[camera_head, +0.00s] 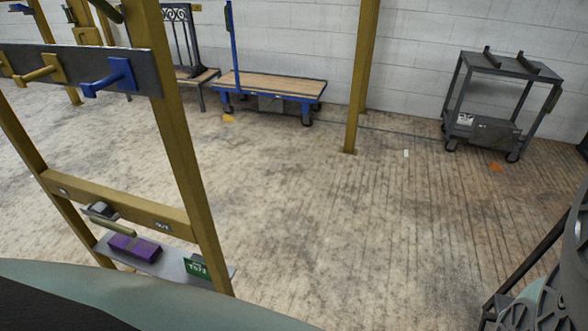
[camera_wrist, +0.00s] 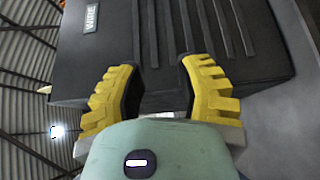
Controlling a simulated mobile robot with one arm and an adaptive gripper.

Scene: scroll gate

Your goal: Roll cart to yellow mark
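A flat cart (camera_head: 270,84) with a wooden deck, blue frame and upright blue handle stands by the back wall in the head view. A grey two-level cart (camera_head: 497,65) stands by the wall on the right. A small yellow mark (camera_head: 228,119) lies on the floor by the front left wheel of the blue cart. An orange mark (camera_head: 495,167) lies by the grey cart. My gripper (camera_wrist: 158,72) shows in the wrist view with its yellow fingers apart and nothing between them. It is far from both carts.
A yellow post frame (camera_head: 175,130) with blue and yellow pegs stands close on the left. Its low shelf holds a purple block (camera_head: 135,247) and a green tag (camera_head: 196,267). A yellow post (camera_head: 360,80) stands between the carts. The middle floor is clear.

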